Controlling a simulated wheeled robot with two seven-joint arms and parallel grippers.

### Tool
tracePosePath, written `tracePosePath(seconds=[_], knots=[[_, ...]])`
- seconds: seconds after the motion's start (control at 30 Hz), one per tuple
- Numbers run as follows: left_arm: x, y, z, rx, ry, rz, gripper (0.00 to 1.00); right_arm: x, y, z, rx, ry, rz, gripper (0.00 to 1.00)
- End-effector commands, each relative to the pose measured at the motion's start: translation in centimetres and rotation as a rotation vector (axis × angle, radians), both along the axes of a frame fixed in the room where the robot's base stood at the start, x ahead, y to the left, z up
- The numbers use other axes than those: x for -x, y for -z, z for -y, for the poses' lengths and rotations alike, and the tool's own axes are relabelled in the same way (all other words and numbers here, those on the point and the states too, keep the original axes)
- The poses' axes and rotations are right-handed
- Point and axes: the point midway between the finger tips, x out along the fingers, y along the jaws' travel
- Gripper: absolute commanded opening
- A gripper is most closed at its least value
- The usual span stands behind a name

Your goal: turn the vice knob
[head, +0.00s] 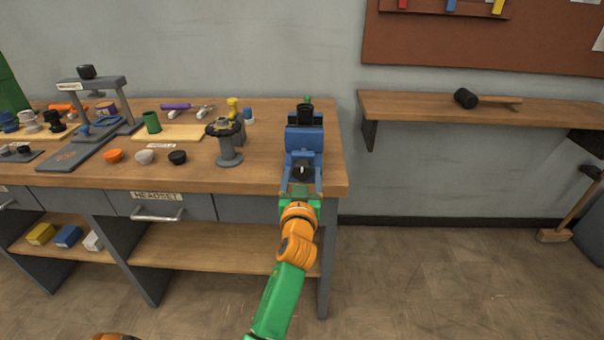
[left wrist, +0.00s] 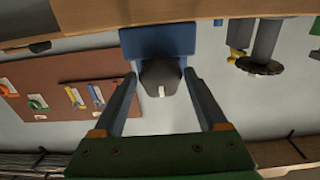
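The blue vice (head: 304,138) stands at the right end of the workbench. Its dark round knob (head: 302,171) faces me and has a pale mark on it. My left gripper (head: 302,178) is at the front of the vice, with one finger on each side of the knob. In the left wrist view the picture is upside down, and the knob (left wrist: 160,78) lies between the two fingertips (left wrist: 161,74) with narrow gaps on both sides. The gripper looks open and not closed on it. My right gripper is not in view.
The wooden workbench (head: 250,178) carries a grey stand (head: 229,150) left of the vice, and a green cup (head: 152,122) and small caps farther left. A wall shelf (head: 430,108) with a mallet (head: 466,98) is at right.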

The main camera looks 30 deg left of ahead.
Motion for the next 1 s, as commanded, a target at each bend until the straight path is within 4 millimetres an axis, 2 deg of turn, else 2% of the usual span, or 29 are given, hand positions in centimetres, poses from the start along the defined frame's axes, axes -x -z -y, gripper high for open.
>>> tracePosePath(seconds=[0.03, 0.2, 0.23, 0.57, 1.0], knots=[[0.0, 0.0, 0.0, 0.0, 0.0, 0.0, 0.59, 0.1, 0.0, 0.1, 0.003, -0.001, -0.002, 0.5], [0.0, 0.0, 0.0, 0.0, 0.0, -0.001, 0.13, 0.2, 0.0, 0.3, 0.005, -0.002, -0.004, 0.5], [0.0, 0.0, 0.0, 0.0, 0.0, -0.001, 0.09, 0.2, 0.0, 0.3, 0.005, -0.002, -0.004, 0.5], [0.0, 0.0, -0.1, -0.055, -0.001, -0.037, 0.09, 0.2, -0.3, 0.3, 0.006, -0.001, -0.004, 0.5], [0.1, 0.0, -0.2, -0.366, -0.003, -0.229, 0.09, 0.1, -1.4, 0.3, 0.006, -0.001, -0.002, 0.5]])
